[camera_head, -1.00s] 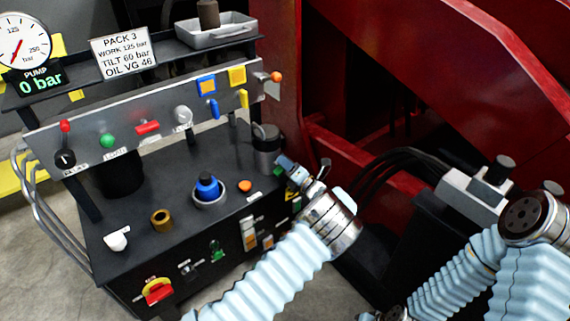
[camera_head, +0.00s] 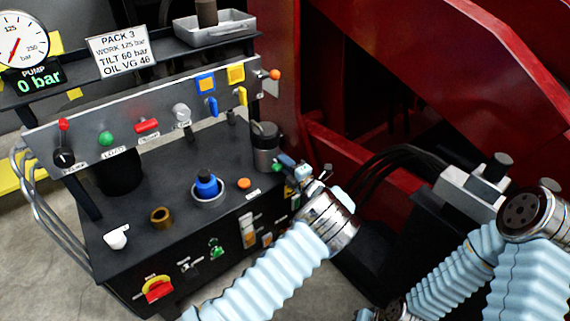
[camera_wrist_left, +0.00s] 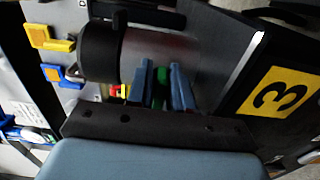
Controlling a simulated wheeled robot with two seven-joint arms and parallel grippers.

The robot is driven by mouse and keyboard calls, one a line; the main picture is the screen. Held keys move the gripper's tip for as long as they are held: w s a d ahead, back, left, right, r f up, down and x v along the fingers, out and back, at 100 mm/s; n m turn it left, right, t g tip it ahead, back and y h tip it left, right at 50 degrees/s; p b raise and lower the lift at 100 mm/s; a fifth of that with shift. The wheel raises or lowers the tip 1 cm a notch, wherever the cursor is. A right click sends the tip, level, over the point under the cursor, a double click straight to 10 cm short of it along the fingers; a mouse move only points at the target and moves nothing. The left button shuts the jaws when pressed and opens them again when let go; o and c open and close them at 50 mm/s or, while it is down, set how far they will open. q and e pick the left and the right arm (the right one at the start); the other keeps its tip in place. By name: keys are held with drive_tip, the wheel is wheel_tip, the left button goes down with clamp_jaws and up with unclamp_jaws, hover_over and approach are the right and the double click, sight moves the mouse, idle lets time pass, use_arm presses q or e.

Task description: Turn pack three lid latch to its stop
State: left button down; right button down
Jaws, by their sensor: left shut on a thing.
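My left gripper (camera_head: 287,168) is at the right end of the black pack, just in front of a metal canister with a dark top (camera_head: 265,148). In the left wrist view its two blue fingers (camera_wrist_left: 162,88) are shut on a small green piece (camera_wrist_left: 159,88), probably the latch handle. The green also shows at the fingertips in the head view (camera_head: 277,167). The canister (camera_wrist_left: 150,52) lies just beyond the fingers there. The latch's angle and its stop are hidden. My right gripper is not seen; only parts of that arm show at the right.
A yellow plate marked 3 (camera_wrist_left: 278,92) is right of the fingers. The pack top holds a blue knob in a ring (camera_head: 207,187), a brass bush (camera_head: 161,217) and an orange button (camera_head: 244,183). A control panel (camera_head: 150,125) stands behind. A red frame (camera_head: 440,60) rises at the right.

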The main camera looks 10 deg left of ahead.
use_arm(q)
drive_tip(key=shift+d, duration=0.1)
drive_tip(key=c, duration=1.1)
unclamp_jaws()
drive_tip(key=b+v, duration=0.1)
drive_tip(key=v, duration=1.2)
drive_tip(key=shift+s+d, duration=0.25)
drive_tip(key=shift+f, duration=0.1)
